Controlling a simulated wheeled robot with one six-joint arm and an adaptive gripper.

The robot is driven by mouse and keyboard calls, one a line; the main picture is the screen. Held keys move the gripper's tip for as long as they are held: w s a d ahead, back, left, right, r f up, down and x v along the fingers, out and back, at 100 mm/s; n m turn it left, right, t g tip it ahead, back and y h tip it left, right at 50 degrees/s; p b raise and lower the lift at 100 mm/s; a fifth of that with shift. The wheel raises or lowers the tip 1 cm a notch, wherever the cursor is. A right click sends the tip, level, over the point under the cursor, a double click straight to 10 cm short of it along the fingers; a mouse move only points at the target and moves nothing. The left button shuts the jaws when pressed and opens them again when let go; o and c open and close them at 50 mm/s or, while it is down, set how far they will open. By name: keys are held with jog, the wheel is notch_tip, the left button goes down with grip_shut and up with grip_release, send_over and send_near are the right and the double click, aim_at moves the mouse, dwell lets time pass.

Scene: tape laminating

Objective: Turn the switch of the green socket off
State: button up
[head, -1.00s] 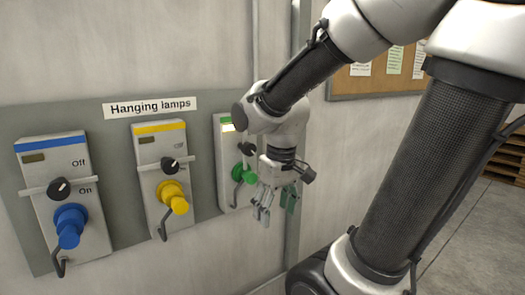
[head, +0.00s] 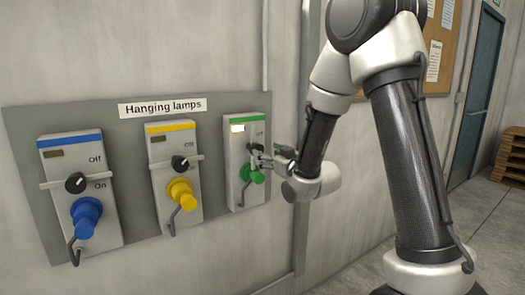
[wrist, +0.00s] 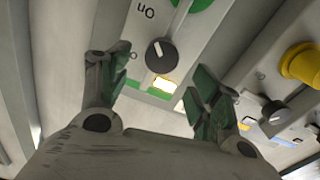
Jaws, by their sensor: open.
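The green socket (head: 257,133) is the rightmost of three boxes on the wall panel, with a green stripe, a lit window (head: 237,128) and a green plug (head: 257,177). My gripper (head: 262,156) is at its front, covering the switch in the head view. In the wrist view, the black switch knob (wrist: 160,55) with a pale pointer line shows upside down, near the "On" label and the lit window (wrist: 163,84). My open gripper (wrist: 160,74) has its green-padded fingers on either side of the knob's line, apart from it. Contact cannot be told from the head view.
The yellow socket (head: 160,150) and blue socket (head: 68,160) sit to the left on the grey panel (head: 25,125), under a "Hanging lamps" sign (head: 162,108). Vertical conduits (head: 302,200) run right of the panel.

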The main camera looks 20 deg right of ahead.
aim_at(254, 148)
jog(key=x, duration=0.7)
jog(key=shift+a+f, duration=0.1)
jog(key=shift+w, duration=0.1)
grip_shut()
